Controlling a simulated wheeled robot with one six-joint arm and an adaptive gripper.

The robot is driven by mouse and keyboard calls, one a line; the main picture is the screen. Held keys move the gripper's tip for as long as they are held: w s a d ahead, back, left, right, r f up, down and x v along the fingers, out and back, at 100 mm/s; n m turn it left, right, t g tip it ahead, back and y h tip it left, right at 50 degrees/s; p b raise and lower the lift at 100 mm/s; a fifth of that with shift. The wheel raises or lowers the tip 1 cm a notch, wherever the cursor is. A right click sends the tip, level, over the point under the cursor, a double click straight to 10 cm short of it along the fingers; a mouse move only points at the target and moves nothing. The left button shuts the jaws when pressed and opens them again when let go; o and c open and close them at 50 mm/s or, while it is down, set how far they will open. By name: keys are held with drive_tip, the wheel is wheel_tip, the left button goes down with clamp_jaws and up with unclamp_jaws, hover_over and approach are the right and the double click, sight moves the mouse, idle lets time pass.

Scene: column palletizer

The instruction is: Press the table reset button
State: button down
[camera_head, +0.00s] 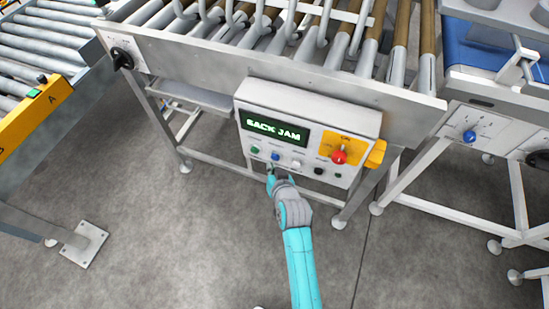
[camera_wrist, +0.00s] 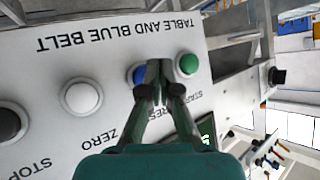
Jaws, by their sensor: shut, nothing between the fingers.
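The control box (camera_head: 310,105) hangs on the front of the roller conveyor frame. Its lower face carries a row of buttons, and the blue button (camera_head: 275,156) sits between a green button (camera_head: 254,150) and a white one (camera_head: 296,163). In the wrist view the panel is upside down, and the blue button (camera_wrist: 139,74) is partly covered by my fingers, with lettering ending in "RES" beside it. My gripper (camera_head: 270,171) is shut and empty, its tips just below the blue button in the head view. In the wrist view my gripper (camera_wrist: 160,92) overlaps the button's edge; I cannot tell whether they touch.
A black button (camera_head: 318,171) and a red mushroom button (camera_head: 339,157) on a yellow plate lie to the right. A lit display (camera_head: 275,130) shows green text ending in "JAM". Conveyor legs stand on both sides; the grey floor in front is mostly clear.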

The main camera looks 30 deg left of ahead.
drive_tip(key=shift+w, duration=0.3)
drive_tip(key=shift+w+a, duration=0.2)
drive_tip(key=shift+w, duration=0.3)
idle(0.9)
drive_tip(key=shift+s, duration=0.1)
drive_tip(key=shift+s+d, duration=0.25)
drive_tip(key=shift+s, duration=0.55)
drive_tip(key=shift+s+d, duration=0.2)
drive_tip(key=shift+s, duration=0.6)
drive_tip(key=shift+s+d, duration=0.2)
drive_tip(key=shift+s, duration=0.65)
drive_tip(key=shift+s+d, duration=0.2)
drive_tip(key=shift+s, duration=0.6)
